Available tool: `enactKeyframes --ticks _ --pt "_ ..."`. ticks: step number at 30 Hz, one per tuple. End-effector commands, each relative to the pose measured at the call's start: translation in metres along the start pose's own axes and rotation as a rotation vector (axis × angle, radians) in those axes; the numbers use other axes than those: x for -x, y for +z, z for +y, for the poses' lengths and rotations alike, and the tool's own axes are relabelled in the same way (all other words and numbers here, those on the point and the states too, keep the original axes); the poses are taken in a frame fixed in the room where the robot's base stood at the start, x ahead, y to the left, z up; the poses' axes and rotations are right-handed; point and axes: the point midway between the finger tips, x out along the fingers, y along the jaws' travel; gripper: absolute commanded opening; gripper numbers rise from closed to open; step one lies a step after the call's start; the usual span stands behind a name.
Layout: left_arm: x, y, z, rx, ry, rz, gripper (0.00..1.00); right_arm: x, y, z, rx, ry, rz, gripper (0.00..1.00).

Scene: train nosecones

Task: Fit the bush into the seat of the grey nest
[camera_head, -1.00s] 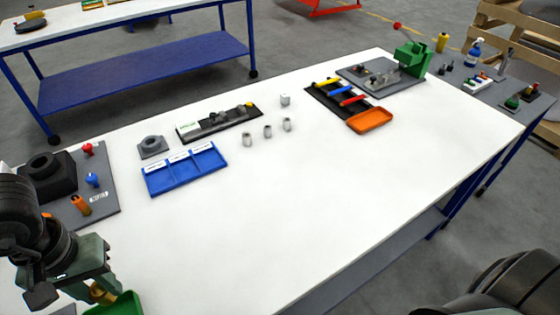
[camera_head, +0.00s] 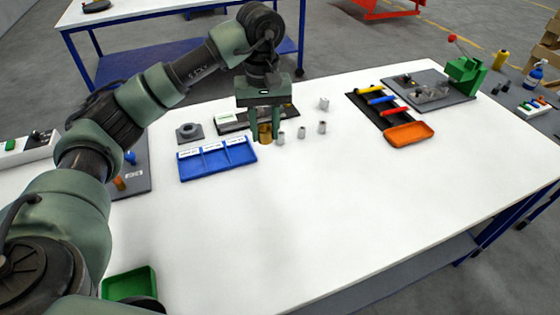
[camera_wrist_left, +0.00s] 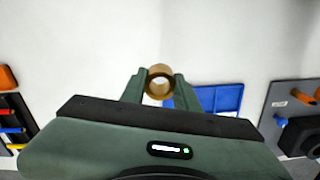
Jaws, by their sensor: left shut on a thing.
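The brass bush (camera_head: 265,134) is held between the fingertips of my left gripper (camera_head: 266,128), over the back middle of the white table. In the left wrist view the bush (camera_wrist_left: 159,71) shows as a ring with an open bore, the fingers (camera_wrist_left: 160,88) closed on either side of it. I cannot tell exactly how high it is above the table. The grey nest (camera_head: 183,137), a block with a round raised seat, stands to the left of the gripper, behind the blue tray. The bush is apart from it. The nest does not show in the left wrist view.
The blue three-part tray (camera_head: 216,160) lies just left of the gripper. Small grey cylinders (camera_head: 301,132) stand to its right, and a dark rack (camera_head: 231,123) behind. An orange tray (camera_head: 409,134) is farther right. The front middle of the table is clear.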

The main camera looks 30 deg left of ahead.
Motion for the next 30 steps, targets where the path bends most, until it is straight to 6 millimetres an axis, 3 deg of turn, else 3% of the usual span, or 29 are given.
enactKeyframes --ticks 3,8,14,24,30 --pt "0.016 -0.031 -0.01 0.136 0.002 -0.002 0.0 0.003 -0.001 0.002 0.001 0.002 0.001 0.36" --pt "0.02 -0.049 -0.02 0.231 -0.001 -0.002 0.0 0.004 -0.003 0.004 0.001 0.004 0.003 0.36" --pt "-0.019 -0.05 -0.022 0.242 -0.005 -0.006 0.0 0.009 -0.003 0.004 0.001 0.004 0.002 0.36" --pt "-0.105 -0.049 -0.021 0.242 -0.003 -0.004 0.0 0.029 -0.004 0.004 0.0 0.005 0.002 0.36" --pt "-0.13 -0.051 -0.021 0.241 -0.001 0.0 0.0 0.032 -0.004 0.004 0.0 0.005 0.001 0.36"
